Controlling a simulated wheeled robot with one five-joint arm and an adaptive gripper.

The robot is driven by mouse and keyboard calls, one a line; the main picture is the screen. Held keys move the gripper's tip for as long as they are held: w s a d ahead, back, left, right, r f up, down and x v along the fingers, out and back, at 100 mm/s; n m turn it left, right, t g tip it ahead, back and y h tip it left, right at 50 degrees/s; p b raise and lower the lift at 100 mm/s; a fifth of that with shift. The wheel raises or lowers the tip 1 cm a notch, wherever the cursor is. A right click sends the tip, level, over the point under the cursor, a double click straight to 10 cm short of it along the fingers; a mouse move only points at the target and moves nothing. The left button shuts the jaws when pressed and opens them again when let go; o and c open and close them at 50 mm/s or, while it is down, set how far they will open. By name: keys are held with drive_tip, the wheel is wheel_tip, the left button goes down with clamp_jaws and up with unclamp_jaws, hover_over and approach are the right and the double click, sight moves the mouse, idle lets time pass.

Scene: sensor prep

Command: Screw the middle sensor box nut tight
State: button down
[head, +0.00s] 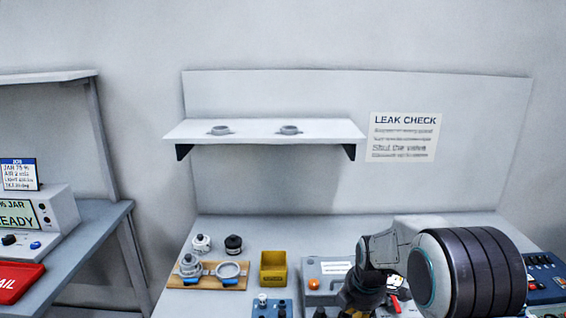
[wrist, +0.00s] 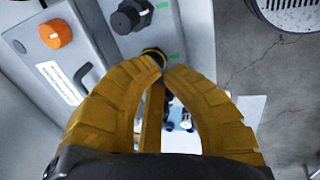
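The grey sensor box (head: 332,268) stands on the bench in the head view, and its top fills the left of the wrist view (wrist: 100,62). In the wrist view a black knob-like nut (wrist: 130,17) stands on it with a green mark beside it. A second dark nut with a yellow rim (wrist: 153,52) sits lower, by another green mark; I take it as the middle nut. My gripper's yellow fingers (wrist: 162,68) converge on this nut and appear shut on it. The fingers hide part of it. In the head view my arm covers the box's right side.
An orange knob (wrist: 55,33) stands on the box. To its left are a yellow bin (head: 273,268), a blue block with fittings (head: 272,308) and a wooden board (head: 208,284) with metal rings. A shelf (head: 265,132) hangs above.

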drive_tip(key=shift+s+b+x, duration=0.2)
drive_tip(key=shift+b+x, duration=0.4)
drive_tip(key=shift+x, duration=0.15)
drive_tip(key=shift+s+b+x, duration=0.15)
drive_tip(key=shift+b+x, duration=0.4)
drive_tip(key=shift+x, duration=0.2)
drive_tip(key=shift+s+b+x, duration=0.2)
drive_tip(key=shift+b+x, duration=0.4)
drive_tip(key=shift+x, duration=0.2)
drive_tip(key=shift+f, duration=0.15)
drive_tip(key=shift+w+a, duration=0.25)
drive_tip(key=shift+w, duration=0.3)
drive_tip(key=shift+s+d, duration=0.1)
drive_tip(key=shift+s, duration=0.25)
drive_tip(key=shift+w+p+v, duration=0.25)
drive_tip(key=shift+p+v, duration=0.45)
drive_tip(key=shift+v, duration=0.3)
drive_tip(key=shift+w+p+v, duration=0.25)
drive_tip(key=shift+p+v, duration=0.45)
drive_tip(key=shift+v, duration=0.3)
drive_tip(key=shift+w+p+v, duration=0.2)
drive_tip(key=shift+p+v, duration=0.5)
drive_tip(key=shift+v, duration=0.3)
drive_tip(key=c, duration=2)
unclamp_jaws()
drive_tip(key=shift+r, duration=0.2)
clamp_jaws()
